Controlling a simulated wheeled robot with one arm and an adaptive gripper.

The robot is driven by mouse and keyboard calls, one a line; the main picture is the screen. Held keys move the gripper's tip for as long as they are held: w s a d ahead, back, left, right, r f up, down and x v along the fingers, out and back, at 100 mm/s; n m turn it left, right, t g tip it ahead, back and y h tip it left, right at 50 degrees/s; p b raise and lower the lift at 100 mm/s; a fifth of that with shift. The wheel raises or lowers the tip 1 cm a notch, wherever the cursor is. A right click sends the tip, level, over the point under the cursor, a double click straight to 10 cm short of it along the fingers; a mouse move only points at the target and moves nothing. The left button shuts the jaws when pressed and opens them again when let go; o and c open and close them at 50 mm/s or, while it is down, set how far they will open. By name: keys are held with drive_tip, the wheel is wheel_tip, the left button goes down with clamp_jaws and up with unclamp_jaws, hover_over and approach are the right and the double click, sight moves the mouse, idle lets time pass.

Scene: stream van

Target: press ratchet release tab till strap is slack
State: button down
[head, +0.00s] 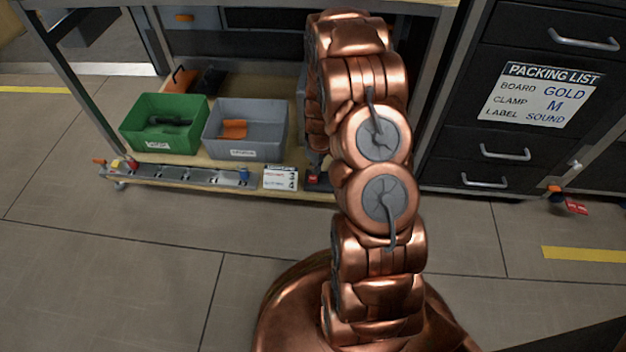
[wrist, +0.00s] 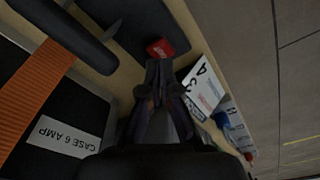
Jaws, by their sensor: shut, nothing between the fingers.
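My gripper (wrist: 160,75) is shut and empty, with its fingertips just below a small red block (wrist: 160,48) in the wrist view. I cannot tell whether they touch it. The red block also shows in the head view (head: 313,179), at the shelf's front edge beside my arm; it may be the release tab. An orange strap (wrist: 32,95) runs over a dark case labelled CASE 6 AMP (wrist: 65,139), at left in the wrist view. A dark bar (wrist: 65,30) crosses the strap's upper end. Whether the strap is slack is unclear. In the head view my arm hides the case and strap.
A green bin (head: 165,108) and a grey bin (head: 222,147) stand on the low shelf. A rail (head: 185,177) with small coloured parts and a printed card (head: 281,179) line its front edge. Black drawers (head: 480,110) stand at right. The floor in front is open.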

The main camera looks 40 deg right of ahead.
sight(314, 179)
drive_tip(key=shift+w+a+f+b, duration=0.15)
drive_tip(key=shift+f+b, duration=0.45)
drive_tip(key=shift+f, duration=1.2)
drive_tip(key=shift+f, duration=0.65)
drive_tip(key=shift+s+d+r, duration=0.15)
drive_tip(key=shift+s+r, duration=0.05)
drive_tip(key=shift+s, duration=0.3)
drive_tip(key=shift+s+d+r, duration=0.2)
drive_tip(key=shift+s, duration=0.25)
drive_tip(key=shift+s+d+r, duration=0.15)
drive_tip(key=shift+s+r, duration=0.05)
drive_tip(key=shift+s, duration=0.3)
wheel_tip(314, 179, up, 8)
drive_tip(key=shift+s, duration=0.35)
